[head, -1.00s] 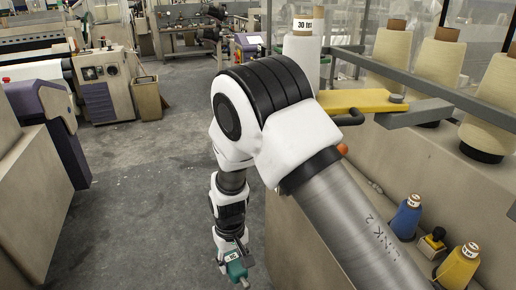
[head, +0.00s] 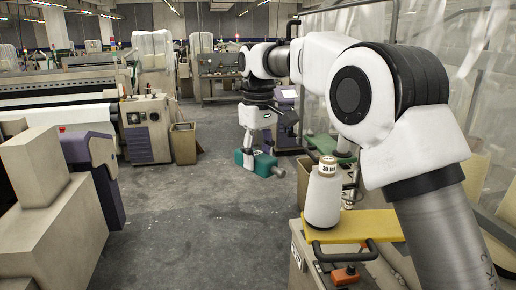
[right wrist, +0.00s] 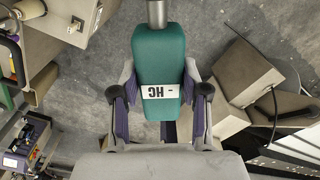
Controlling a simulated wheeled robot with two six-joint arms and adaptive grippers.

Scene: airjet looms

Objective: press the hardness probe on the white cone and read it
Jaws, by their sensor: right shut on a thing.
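The white cone (head: 323,195) with a "30 tex" label at its brown top stands upright on a yellow support (head: 352,228) in the head view. My right gripper (head: 257,152) is shut on the green hardness probe (head: 247,161), left of the cone and clearly apart from it. The probe's grey tip (head: 279,172) points right and slightly down in the head view. In the right wrist view the green probe (right wrist: 158,60) lies between the two fingers (right wrist: 159,95), its label upside down and its grey tip at the top edge. No readout shows. My left gripper is out of view.
A yellow support with a dark handle (head: 345,252) and an orange-topped box (head: 345,274) is near the cone. Beige machine blocks (head: 50,215) stand at left. The grey floor (head: 205,225) between is open.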

